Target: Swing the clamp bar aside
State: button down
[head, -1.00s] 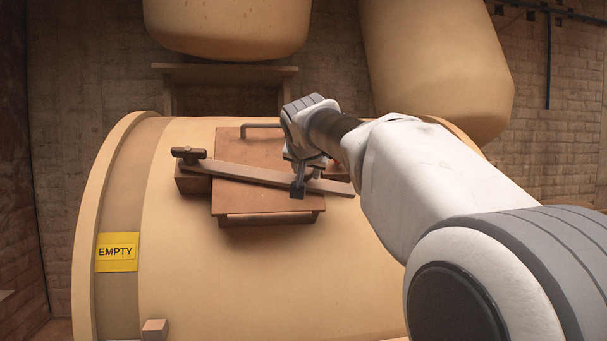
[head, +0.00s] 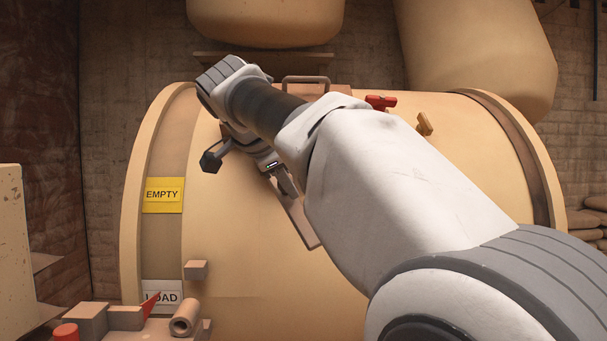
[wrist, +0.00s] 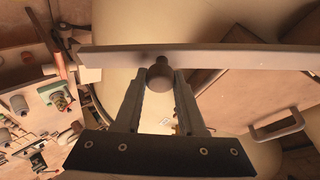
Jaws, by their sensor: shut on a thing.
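The clamp bar (wrist: 220,57) is a long flat brown-grey bar. In the wrist view it crosses in front of my gripper (wrist: 159,88), whose fingers are shut around the bar's round knob (wrist: 160,76). In the head view my gripper (head: 285,182) is at the bar; only the bar's lower end (head: 303,224) shows, slanting down to the right over the drum's front. The bar's upper end and pivot are hidden behind my arm. The hatch lid (wrist: 228,88), with its handle (wrist: 275,126), is right of my gripper in the wrist view.
The big cream drum (head: 230,275) bears a yellow EMPTY sign (head: 163,195) and a LOAD sign (head: 162,293). A red handle (head: 381,103) and a small tan catch (head: 425,124) are at the right. Cluttered blocks (head: 85,322) stand at the lower left.

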jog(key=s+a+f+m+g+p, duration=0.1)
jog(key=a+m, duration=0.3)
jog(key=a, duration=0.5)
jog(key=shift+s+a+f+g+p, duration=0.3)
jog(key=shift+s+a+f+p, duration=0.15)
jog(key=shift+f, duration=0.25)
jog(key=shift+d, duration=0.1)
jog(key=c, duration=0.5)
grip_release()
jog(key=shift+r, duration=0.1)
jog(key=shift+r, duration=0.1)
jog(key=p+v, duration=0.5)
jog(key=v, duration=1.2)
jog(key=shift+s+d+r, duration=0.1)
jog(key=shift+s, duration=0.05)
